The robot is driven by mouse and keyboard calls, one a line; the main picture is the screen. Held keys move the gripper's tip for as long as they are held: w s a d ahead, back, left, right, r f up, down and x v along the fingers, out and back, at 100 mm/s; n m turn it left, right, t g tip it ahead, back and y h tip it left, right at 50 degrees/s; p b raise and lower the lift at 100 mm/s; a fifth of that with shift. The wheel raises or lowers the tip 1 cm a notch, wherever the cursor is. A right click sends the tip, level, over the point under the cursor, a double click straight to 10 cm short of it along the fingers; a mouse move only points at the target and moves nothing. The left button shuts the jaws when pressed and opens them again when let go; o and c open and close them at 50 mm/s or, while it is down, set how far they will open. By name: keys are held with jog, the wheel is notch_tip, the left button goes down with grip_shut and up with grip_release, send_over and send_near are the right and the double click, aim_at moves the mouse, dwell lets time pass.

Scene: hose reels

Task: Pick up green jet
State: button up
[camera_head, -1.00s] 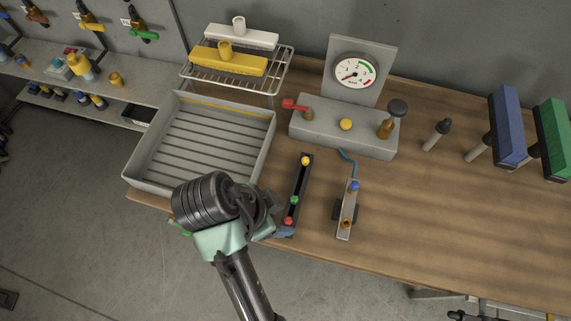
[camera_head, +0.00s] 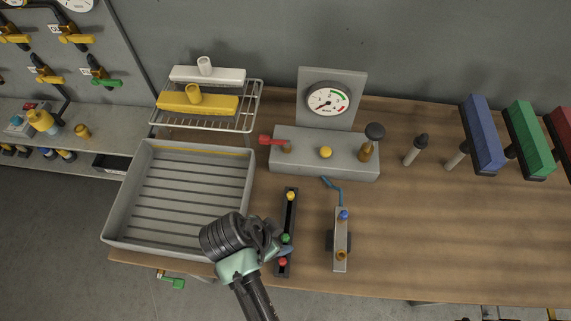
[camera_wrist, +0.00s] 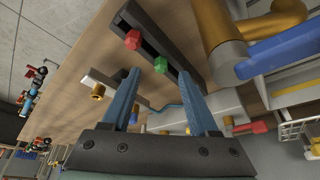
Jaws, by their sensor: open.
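The green jet (camera_head: 285,238) is a small green piece in a narrow black rack (camera_head: 289,215), between a yellow jet (camera_head: 290,196) and a red jet (camera_head: 282,261). In the wrist view the green jet (camera_wrist: 160,65) shows between my two blue fingertips, and the red jet (camera_wrist: 133,40) is up and left of it. My gripper (camera_wrist: 160,75) is open and empty. In the head view my gripper (camera_head: 281,247) is over the lower part of the rack, close to the green and red jets. I cannot tell whether a finger touches the rack.
A grey tray (camera_head: 107,222) lies left of the rack. A grey block (camera_head: 340,225) with a blue bent key is close on the right. A gauge stand (camera_head: 345,165) with a red lever is behind.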

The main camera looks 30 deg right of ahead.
aim_at(285, 237)
jog(key=shift+x, duration=1.85)
jog(key=shift+w+d, duration=0.1)
jog(key=shift+c, duration=0.2)
grip_shut()
